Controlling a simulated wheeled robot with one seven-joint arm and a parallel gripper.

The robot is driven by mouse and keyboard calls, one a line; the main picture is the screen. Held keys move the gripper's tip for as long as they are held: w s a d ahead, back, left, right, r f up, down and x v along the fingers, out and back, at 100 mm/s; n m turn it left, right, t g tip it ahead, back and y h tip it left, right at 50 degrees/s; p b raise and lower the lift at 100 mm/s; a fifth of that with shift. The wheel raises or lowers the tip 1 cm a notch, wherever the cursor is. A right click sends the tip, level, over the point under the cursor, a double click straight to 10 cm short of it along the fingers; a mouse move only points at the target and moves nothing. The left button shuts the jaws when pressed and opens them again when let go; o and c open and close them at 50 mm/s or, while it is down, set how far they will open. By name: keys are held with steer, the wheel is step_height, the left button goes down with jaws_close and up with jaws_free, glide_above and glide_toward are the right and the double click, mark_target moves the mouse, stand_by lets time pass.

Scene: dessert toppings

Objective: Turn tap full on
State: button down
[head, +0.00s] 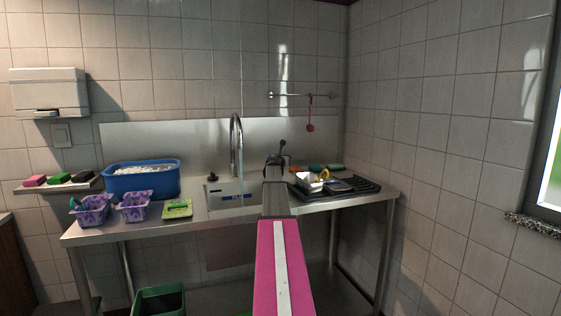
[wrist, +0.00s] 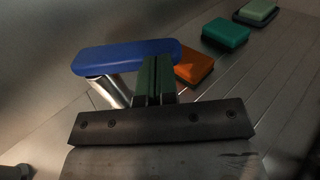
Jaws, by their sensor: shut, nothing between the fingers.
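The tap's tall curved metal spout (head: 237,135) stands at the back of the sink (head: 222,196). A thin pale streak below its mouth looks like running water. In the wrist view, a blue lever-like handle (wrist: 125,57) sits on a metal cylinder (wrist: 115,88); it looks like the tap's handle. My gripper (wrist: 155,62) is shut and empty, its dark fingers overlapping the handle's lower right edge in the picture. I cannot tell whether they touch it. In the head view my arm hides the handle and the gripper's fingertips.
Orange (wrist: 194,66), teal (wrist: 226,33) and pale green (wrist: 258,10) sponges lie behind the handle. A black drying rack (head: 365,187) with dishes stands right of the sink. A blue tub (head: 140,184), purple baskets (head: 92,212) and a green sponge-like block (head: 178,209) stand left.

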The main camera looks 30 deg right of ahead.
steer(key=shift+w+d+n+t+y, duration=0.2)
steer(key=shift+d+n+t+y, duration=0.2)
steer(key=shift+d, duration=0.2)
steer(key=shift+w+d+n+t+y, duration=0.15)
steer(key=shift+d+n+t+y, duration=0.2)
steer(key=shift+d, duration=0.35)
steer(key=s+d+v, duration=0.1)
steer(key=v, duration=1.3)
steer(key=shift+f, duration=0.15)
